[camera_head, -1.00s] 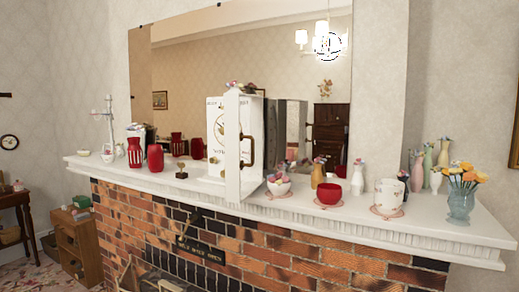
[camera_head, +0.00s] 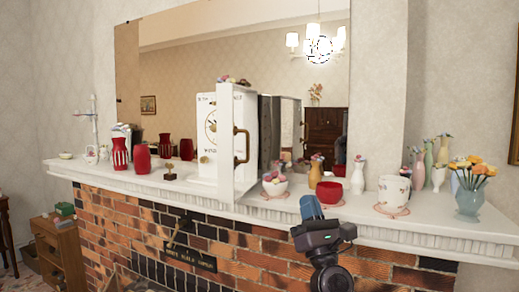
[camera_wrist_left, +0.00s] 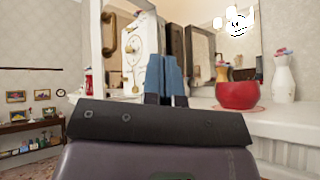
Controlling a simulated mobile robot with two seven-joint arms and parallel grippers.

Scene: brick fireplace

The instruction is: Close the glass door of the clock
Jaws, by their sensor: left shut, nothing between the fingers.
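The white clock (camera_head: 208,140) stands on the white mantel, with a dial on its front. Its door (camera_head: 226,150) is open, stands out toward the front and is seen nearly edge-on. A brass handle (camera_head: 241,146) is on the door's right side. My left gripper (camera_head: 311,204) has blue fingers, shut and empty, in front of the mantel edge, right of the door and apart from it. In the left wrist view the shut fingers (camera_wrist_left: 166,75) overlap the clock (camera_wrist_left: 143,50); the door handle (camera_wrist_left: 108,34) is at upper left. My right gripper is out of view.
A red bowl (camera_head: 329,192), a flower cup (camera_head: 274,184) and a white pot (camera_head: 394,190) stand right of the door. Red vases (camera_head: 120,156) are at left. A mirror (camera_head: 190,60) rises behind. The space before the brick front (camera_head: 265,260) is free.

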